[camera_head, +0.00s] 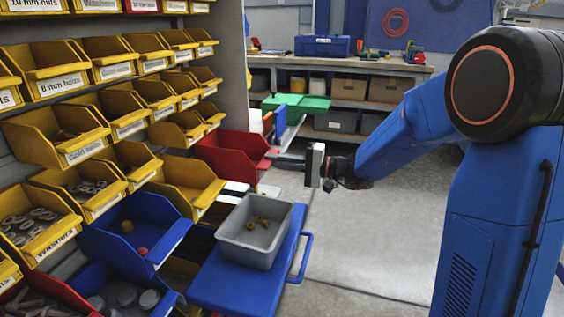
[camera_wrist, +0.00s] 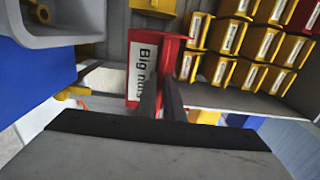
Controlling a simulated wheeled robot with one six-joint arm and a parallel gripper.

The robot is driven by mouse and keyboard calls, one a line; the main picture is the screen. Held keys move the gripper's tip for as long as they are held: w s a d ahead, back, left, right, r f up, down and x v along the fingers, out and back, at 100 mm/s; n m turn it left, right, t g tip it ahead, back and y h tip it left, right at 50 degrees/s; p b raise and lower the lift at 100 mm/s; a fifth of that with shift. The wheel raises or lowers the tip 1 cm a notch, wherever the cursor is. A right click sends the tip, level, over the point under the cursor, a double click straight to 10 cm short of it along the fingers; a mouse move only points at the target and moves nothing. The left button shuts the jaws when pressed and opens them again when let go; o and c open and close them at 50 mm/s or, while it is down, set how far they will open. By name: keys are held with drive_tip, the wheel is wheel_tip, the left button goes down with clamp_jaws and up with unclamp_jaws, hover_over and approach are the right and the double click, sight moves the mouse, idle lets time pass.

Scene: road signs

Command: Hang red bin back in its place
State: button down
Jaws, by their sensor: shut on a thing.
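The red bin (camera_head: 228,152) is at the right end of the yellow bin rows, close to the rack. Its white label reads "Big nuts" in the wrist view, where the red bin (camera_wrist: 168,62) is seen ahead of the fingers. My gripper (camera_head: 285,160) reaches in from the right and is shut on the bin's front side. In the wrist view my gripper (camera_wrist: 160,98) has its two dark fingers close together at the bin's edge. Whether the bin's back touches the rack is hidden.
A grey tub (camera_head: 245,242) with a few brass-coloured nuts stands on a blue cart (camera_head: 222,285) below the arm. Yellow bins (camera_head: 58,132) and a blue bin (camera_head: 128,232) fill the rack at left. A workbench (camera_head: 345,62) is behind. Floor at right is clear.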

drive_tip(key=shift+x, duration=5.25)
drive_tip(key=shift+f, duration=1.05)
drive_tip(key=c, duration=1.8)
unclamp_jaws()
